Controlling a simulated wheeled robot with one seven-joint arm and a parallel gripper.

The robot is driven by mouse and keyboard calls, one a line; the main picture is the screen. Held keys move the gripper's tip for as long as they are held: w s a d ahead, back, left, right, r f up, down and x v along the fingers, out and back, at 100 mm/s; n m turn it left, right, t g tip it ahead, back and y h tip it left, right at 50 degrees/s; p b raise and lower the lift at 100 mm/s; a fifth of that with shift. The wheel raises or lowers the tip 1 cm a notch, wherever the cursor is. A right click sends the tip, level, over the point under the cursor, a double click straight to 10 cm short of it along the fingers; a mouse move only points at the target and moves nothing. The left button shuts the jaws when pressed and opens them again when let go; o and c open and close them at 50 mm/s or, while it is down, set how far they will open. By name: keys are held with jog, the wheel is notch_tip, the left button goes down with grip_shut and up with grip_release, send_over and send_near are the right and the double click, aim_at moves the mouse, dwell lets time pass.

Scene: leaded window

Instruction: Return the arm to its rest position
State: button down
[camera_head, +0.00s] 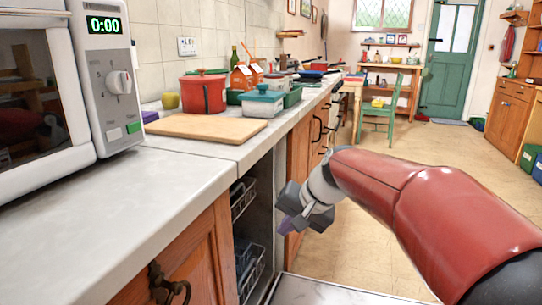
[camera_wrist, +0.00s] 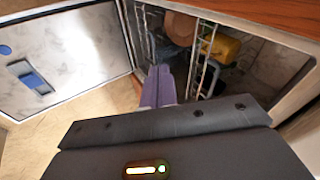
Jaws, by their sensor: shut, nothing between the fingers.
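My gripper (camera_head: 287,224) is at the end of my red arm, at the open front of the dishwasher under the counter in the head view. In the wrist view its purple fingers (camera_wrist: 158,86) are together and empty, pointing towards the open dishwasher. The dishwasher racks (camera_wrist: 205,60) hold dishes, including a yellow item (camera_wrist: 222,46) and a round brown one (camera_wrist: 181,27). The dishwasher door (camera_wrist: 60,58) is folded open beside the fingers. The fingers look apart from the racks, though the exact gap is hard to judge.
The counter (camera_head: 130,190) edge runs close to my gripper on the left. A microwave (camera_head: 115,80), a cutting board (camera_head: 207,128) and a red pot (camera_head: 203,95) stand on it. The open dishwasher door (camera_head: 335,292) lies low in front. The tiled floor (camera_head: 440,160) is clear further right.

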jog(key=s+d+f+h, duration=0.1)
jog(key=s+d, duration=0.3)
jog(key=s, duration=0.3)
jog(key=s+d+f+n+t+h, duration=0.1)
jog(key=s+d, duration=0.3)
jog(key=s, duration=0.4)
jog(key=s+d+f+n+h, duration=0.1)
jog(key=s+d+f+h, duration=0.2)
jog(key=s, duration=0.5)
jog(key=shift+s+d+f+t, duration=0.25)
jog(key=shift+d+t, duration=0.15)
jog(key=shift+d, duration=0.3)
